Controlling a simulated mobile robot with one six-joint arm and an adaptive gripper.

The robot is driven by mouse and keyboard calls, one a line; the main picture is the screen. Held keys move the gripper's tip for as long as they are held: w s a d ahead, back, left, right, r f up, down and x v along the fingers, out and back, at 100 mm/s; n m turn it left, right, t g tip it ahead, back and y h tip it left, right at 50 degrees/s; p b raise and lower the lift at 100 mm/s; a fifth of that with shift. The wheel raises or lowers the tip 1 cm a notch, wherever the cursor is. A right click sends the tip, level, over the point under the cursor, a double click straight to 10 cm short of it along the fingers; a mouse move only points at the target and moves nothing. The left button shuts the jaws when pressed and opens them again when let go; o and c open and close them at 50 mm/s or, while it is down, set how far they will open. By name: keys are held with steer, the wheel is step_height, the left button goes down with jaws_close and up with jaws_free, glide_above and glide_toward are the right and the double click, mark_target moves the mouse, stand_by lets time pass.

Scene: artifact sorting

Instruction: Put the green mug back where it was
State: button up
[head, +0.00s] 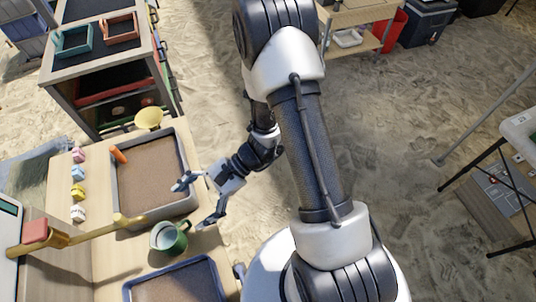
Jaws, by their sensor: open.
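The green mug (170,237) stands upright on the wooden table (110,264), between the grey-rimmed sand tray and the blue-rimmed tray. Its open top faces up and shows a pale inside. Its handle points to the upper right, toward my gripper. My gripper (193,204) is open, with its fingers spread apart, just above and to the right of the mug, near the right edge of the grey tray. Nothing shows between the fingers. I cannot tell whether a finger touches the mug's handle.
The grey sand tray (114,200) holds an orange object (119,156). A blue-rimmed tray (128,290) lies at the front. A long yellow-handled tool (95,232) crosses the table left of the mug. Several small coloured blocks (78,173) line the left side. A yellow bowl (148,117) sits behind.

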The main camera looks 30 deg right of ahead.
steer(key=s+d+r+n+g+h, duration=0.1)
steer(key=s+d+r+n+h, duration=0.2)
steer(key=r+n, duration=0.3)
steer(key=s+d+r+n+h, duration=0.2)
steer(key=s+r+n+h, duration=0.1)
steer(key=r, duration=0.6)
steer(key=s+d+r+n+t+h, duration=0.4)
steer(key=d+r+n+t+h, duration=0.1)
steer(key=d+r, duration=0.5)
steer(key=d+t+h, duration=0.1)
steer(key=d+h, duration=0.1)
steer(key=shift+d+r+t, duration=0.25)
steer(key=shift+d+t, duration=0.15)
steer(key=shift+s, duration=0.1)
